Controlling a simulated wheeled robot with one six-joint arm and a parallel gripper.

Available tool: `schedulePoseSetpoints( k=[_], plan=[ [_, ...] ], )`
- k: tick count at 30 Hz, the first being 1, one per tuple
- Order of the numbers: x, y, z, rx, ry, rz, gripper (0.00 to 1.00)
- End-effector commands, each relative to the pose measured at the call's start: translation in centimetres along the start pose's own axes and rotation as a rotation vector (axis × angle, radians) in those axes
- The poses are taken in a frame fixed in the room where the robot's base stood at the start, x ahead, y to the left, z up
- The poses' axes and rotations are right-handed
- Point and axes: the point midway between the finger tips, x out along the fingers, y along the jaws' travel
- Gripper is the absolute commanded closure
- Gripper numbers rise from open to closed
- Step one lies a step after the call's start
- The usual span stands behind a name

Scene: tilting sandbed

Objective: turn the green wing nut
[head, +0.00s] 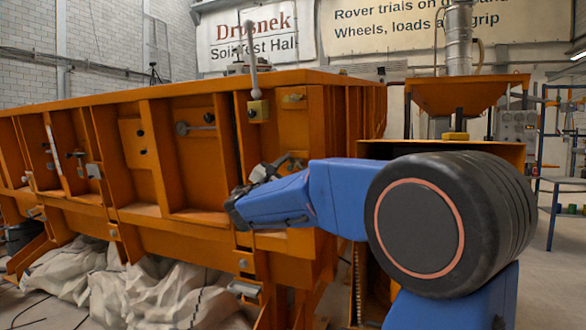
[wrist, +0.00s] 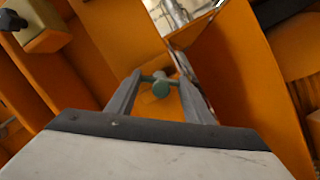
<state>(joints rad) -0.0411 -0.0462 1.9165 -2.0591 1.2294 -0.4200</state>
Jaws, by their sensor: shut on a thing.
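The green wing nut (wrist: 160,87) is in the wrist view, between the tips of my gripper (wrist: 155,80). The two fingers are shut on it, one on each side, at its wings. Behind it is an orange metal face of the sandbed. In the head view my gripper (head: 287,168) reaches left to the side of the orange sandbed (head: 200,245), near its right corner. The wing nut cannot be made out there.
A yellow block with an upright lever (head: 258,110) stands on the sandbed wall just above my gripper. Another handle (head: 195,127) is on the panel to the left. Pale sacks (head: 150,285) lie under the bed. An orange hopper (head: 468,95) stands behind at the right.

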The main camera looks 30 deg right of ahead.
Motion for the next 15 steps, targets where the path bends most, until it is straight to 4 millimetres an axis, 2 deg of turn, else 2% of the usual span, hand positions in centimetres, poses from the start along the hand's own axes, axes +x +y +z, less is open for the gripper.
schedulePoseSetpoints(
  k=[15],
  plan=[
    [-0.01, 0.19, -0.03, 0.467, 0.001, -0.094, 0.76]
  ],
)
